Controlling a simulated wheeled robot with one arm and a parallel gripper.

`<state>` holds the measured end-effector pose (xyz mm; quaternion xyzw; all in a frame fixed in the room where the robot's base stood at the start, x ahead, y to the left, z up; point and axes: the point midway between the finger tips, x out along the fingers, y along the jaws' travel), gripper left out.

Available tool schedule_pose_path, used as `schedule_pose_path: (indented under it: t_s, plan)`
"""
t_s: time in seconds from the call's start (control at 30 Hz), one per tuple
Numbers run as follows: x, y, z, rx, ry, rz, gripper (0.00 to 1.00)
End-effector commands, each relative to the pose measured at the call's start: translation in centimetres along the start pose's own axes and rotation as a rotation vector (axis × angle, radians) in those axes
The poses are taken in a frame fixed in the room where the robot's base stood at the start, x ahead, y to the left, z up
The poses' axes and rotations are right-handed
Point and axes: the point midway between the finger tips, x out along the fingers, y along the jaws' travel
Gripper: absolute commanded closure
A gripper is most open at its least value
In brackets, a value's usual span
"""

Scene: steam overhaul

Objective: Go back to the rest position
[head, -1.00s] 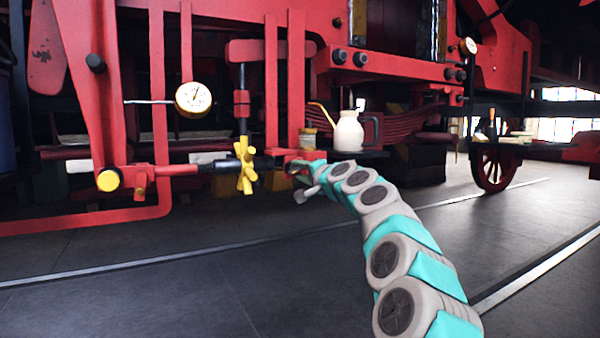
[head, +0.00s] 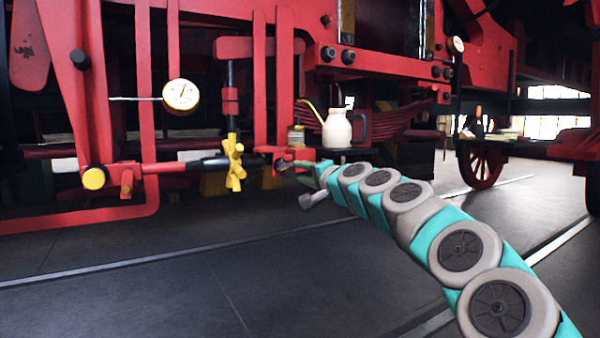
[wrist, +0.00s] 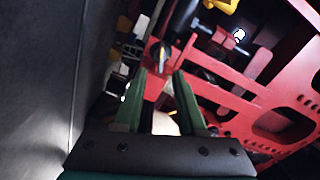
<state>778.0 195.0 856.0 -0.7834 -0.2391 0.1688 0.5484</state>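My gripper (head: 292,166) is at the end of my outstretched arm, near the red pipework under the locomotive in the head view. In the wrist view, the two green fingers of my gripper (wrist: 158,82) stand apart with a gap between them. I see nothing held between them. The yellow valve handle (head: 234,161) is to the left of my gripper in the head view. The cream oil can (head: 337,129) stands on a dark ledge just behind and above my arm.
A small tin (head: 296,137) stands left of the oil can. A round gauge (head: 181,95) is at upper left. Red locomotive framework (wrist: 250,90) lies close on the right in the wrist view. The dark floor (head: 180,285) in front is clear.

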Motion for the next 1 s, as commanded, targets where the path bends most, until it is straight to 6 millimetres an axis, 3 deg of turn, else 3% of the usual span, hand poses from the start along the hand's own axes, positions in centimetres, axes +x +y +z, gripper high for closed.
schedule_pose_path:
  t_s: [0.37,0.47,0.57,0.67,0.77,0.9,1.0]
  plan:
    - [-0.2,-0.2,0.1,-0.004,-0.004,0.000,0.60]
    - [-1.0,-1.1,1.3,-0.032,-0.044,0.009,0.60]
    - [-3.0,-2.4,4.6,-0.099,-0.144,0.040,0.60]
    - [-6.5,-2.8,9.1,-0.201,-0.280,0.103,0.60]
    - [-11.0,-1.6,13.6,-0.312,-0.419,0.196,0.60]
    - [-18.4,2.4,18.3,-0.441,-0.594,0.368,0.60]
    - [-24.1,6.0,20.4,-0.506,-0.700,0.507,0.60]
